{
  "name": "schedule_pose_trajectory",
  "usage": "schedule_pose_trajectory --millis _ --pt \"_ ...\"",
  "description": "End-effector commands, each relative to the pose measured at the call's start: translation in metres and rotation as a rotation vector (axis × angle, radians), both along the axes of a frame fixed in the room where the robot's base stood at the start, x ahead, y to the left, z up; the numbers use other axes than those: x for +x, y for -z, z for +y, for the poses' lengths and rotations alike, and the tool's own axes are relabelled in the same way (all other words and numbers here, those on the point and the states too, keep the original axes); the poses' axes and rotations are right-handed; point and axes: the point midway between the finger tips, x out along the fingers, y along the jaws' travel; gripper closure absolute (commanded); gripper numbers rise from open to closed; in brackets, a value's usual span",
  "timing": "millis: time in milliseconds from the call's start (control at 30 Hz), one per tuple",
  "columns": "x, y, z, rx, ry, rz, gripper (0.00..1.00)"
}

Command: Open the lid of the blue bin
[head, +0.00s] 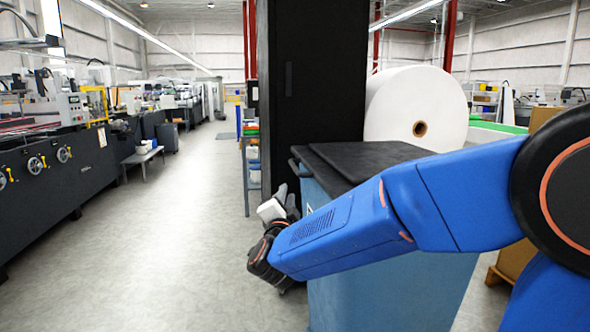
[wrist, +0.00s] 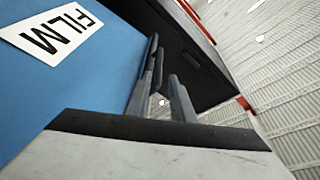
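The blue bin (head: 390,292) stands in front of me at right of centre, partly hidden by my arm. Its dark lid (head: 365,157) lies flat on top and looks closed. In the wrist view the bin's blue side (wrist: 75,75) fills the left, with a white label (wrist: 52,32) reading FILM. My gripper (head: 285,194) is at the bin's left side, a little below the lid's level. In the wrist view my gripper (wrist: 164,58) shows two grey fingers with a gap between them and nothing held. I cannot tell whether a finger touches the bin.
A tall black cabinet (head: 310,85) stands right behind the bin. A large white paper roll (head: 410,105) is behind it to the right. A long machine (head: 65,165) runs along the left. The floor (head: 150,255) between machine and bin is clear.

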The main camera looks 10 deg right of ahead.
Motion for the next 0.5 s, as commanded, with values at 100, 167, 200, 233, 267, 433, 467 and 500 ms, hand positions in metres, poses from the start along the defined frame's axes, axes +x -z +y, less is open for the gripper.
schedule_pose_trajectory --millis 100,167,200,233,267,433,467,500 --pt "-0.001 0.001 0.002 0.013 0.048 -0.036 0.78" --pt "-0.001 0.001 0.002 0.017 0.062 -0.047 0.78" --pt "-0.001 0.001 0.002 0.018 0.068 -0.050 0.78" --pt "0.000 0.001 0.001 0.019 0.071 -0.053 0.78" --pt "0.001 0.001 0.000 0.020 0.072 -0.054 0.78" --pt "0.018 -0.004 -0.006 0.020 0.075 -0.056 0.78" --pt "0.022 -0.005 -0.008 0.020 0.075 -0.055 0.78" --pt "0.028 -0.006 -0.011 0.021 0.076 -0.054 0.78"
